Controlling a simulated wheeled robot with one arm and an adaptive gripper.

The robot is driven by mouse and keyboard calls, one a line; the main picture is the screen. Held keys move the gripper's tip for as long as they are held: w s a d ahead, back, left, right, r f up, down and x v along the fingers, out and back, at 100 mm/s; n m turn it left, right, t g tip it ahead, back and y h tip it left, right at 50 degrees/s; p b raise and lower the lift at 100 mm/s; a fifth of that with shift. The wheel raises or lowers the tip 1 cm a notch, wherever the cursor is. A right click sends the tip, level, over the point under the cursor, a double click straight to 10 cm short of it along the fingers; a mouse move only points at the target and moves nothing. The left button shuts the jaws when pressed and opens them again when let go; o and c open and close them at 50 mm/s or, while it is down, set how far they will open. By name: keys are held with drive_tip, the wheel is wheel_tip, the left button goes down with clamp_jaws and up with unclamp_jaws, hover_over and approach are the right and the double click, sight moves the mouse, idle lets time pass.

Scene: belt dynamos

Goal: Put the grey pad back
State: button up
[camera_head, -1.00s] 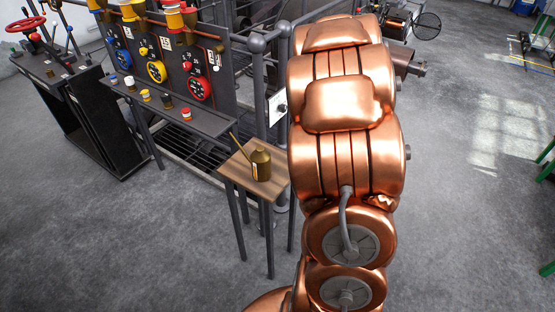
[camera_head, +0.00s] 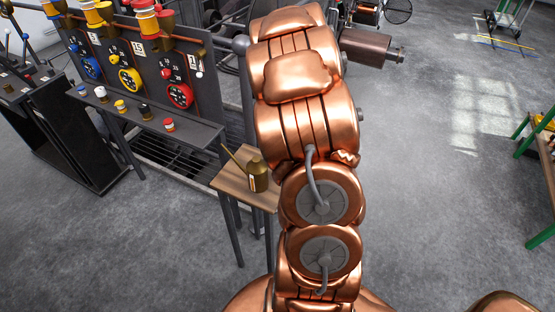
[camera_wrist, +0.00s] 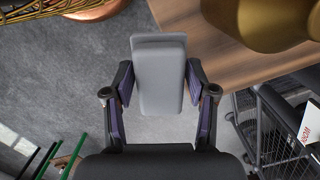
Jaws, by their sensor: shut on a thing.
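The grey pad (camera_wrist: 160,80) is a light grey block in the wrist view. My gripper (camera_wrist: 160,98) is shut on it, with a dark finger at each side. The pad appears off the floor, beside the edge of a small wooden table (camera_wrist: 225,65). In the head view my copper arm fills the middle, and it hides the gripper and the pad. I cannot tell which place the pad belongs to.
The small table (camera_head: 232,184) bears a brass oil can (camera_head: 257,176). Left of it a dark shelf (camera_head: 190,131) holds several small coloured pots below gauges. A green-legged bench (camera_head: 543,150) stands at right. Open floor (camera_head: 430,220) lies between.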

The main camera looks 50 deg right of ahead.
drive_tip(key=w+d, duration=0.1)
drive_tip(key=w, duration=0.1)
drive_tip(key=w+d+p, duration=0.1)
drive_tip(key=w, duration=0.2)
drive_tip(key=w+d+p, duration=0.1)
drive_tip(key=w, duration=0.1)
drive_tip(key=shift+w+d+f, duration=0.2)
drive_tip(key=shift+w+f, duration=0.05)
drive_tip(key=shift+f, duration=0.05)
drive_tip(key=shift+w+d+f+p, duration=0.1)
drive_tip(key=shift+w+d+p, duration=0.1)
drive_tip(key=shift+w, duration=0.25)
drive_tip(key=shift+w+d+f+p, duration=0.1)
drive_tip(key=shift+w+d, duration=0.1)
drive_tip(key=shift+w, duration=0.25)
drive_tip(key=shift+f+p, duration=0.7)
drive_tip(key=shift+f, duration=1.05)
drive_tip(key=shift+f, duration=0.2)
drive_tip(key=o, duration=1.1)
drive_tip(key=shift+r, duration=0.15)
